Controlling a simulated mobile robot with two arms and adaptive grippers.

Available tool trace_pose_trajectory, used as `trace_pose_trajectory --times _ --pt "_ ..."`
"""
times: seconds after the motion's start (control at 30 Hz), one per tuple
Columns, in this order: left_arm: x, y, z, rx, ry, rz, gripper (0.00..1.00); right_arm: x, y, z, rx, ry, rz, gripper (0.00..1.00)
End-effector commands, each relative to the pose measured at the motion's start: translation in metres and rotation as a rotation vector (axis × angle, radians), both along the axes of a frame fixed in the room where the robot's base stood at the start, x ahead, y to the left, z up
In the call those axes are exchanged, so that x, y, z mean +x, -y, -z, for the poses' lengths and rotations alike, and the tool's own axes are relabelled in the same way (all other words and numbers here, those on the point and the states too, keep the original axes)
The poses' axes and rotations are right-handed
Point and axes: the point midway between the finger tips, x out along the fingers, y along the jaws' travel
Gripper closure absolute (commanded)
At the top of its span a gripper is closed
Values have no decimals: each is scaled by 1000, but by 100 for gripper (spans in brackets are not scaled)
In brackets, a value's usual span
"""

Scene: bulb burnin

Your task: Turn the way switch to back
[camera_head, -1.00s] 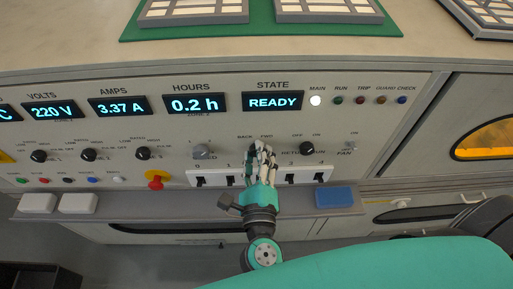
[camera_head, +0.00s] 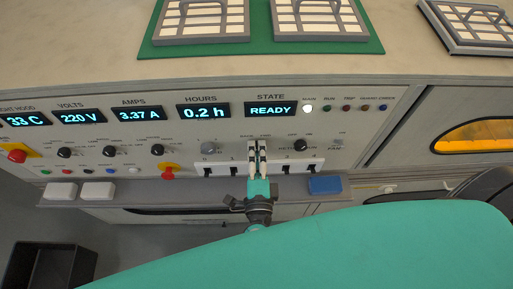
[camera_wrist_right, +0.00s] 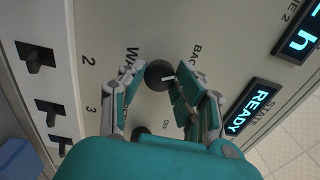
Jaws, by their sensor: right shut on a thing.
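The way switch (camera_wrist_right: 158,75) is a round black knob with a white pointer line, on the pale panel. In the right wrist view its line points to the right, toward the side of the displays; the BACK label is up and right of it. My right gripper (camera_wrist_right: 158,77) has one finger on each side of the knob and is shut on it. In the head view my right gripper (camera_head: 257,147) reaches up to the panel under the BACK and FWD labels, and its fingers hide the knob. My left gripper is not in view.
A row of black rocker switches (camera_head: 286,168) lies just below. A red knob (camera_head: 167,172) stands to the left, and a blue block (camera_head: 325,185) sits on the ledge to the right. The READY display (camera_head: 271,109) is above. A dark bin (camera_head: 48,268) stands on the floor.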

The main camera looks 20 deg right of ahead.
Motion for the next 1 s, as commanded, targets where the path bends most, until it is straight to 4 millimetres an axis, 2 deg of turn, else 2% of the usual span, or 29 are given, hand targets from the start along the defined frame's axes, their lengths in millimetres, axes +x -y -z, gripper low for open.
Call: trace_pose_trajectory --times 0.6,0.63,0.8,1.0 --pt "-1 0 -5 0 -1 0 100 0 -1 1 -41 -13 -1 100" --pt "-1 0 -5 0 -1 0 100 0 -1 1 -41 -12 -1 65" --pt "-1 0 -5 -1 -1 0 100 0 -1 0 -40 -12 -1 45" --pt "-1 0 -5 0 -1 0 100 0 0 0 -40 -12 0 45"
